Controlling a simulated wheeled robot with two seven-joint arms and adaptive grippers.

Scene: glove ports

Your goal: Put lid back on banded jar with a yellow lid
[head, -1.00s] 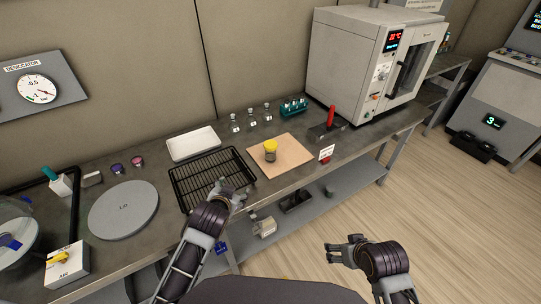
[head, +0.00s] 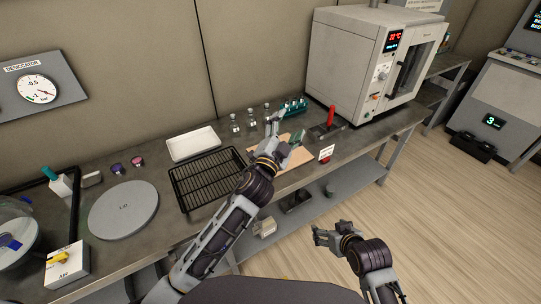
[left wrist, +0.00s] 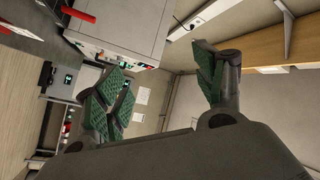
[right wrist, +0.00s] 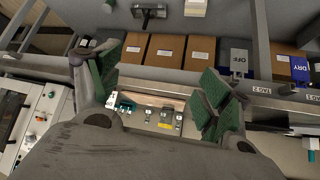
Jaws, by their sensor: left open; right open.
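The jar with the yellow lid is not visible now; my left gripper and forearm cover its earlier spot on the tan mat (head: 297,158). My left gripper (head: 285,132) is open over the mat in the head view, its fingers spread toward the back of the bench. The left wrist view shows its green-padded fingers (left wrist: 160,78) apart with nothing between them. My right gripper (head: 322,236) is open and empty in front of the bench, over the floor. The right wrist view also shows its fingers (right wrist: 158,85) apart.
A black wire rack (head: 207,178), a white tray (head: 193,144) and a round grey lid plate (head: 124,209) lie left of the mat. Small bottles (head: 235,123) and a teal rack (head: 294,105) stand behind. A red-handled tool (head: 331,117) and an oven (head: 367,62) are right.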

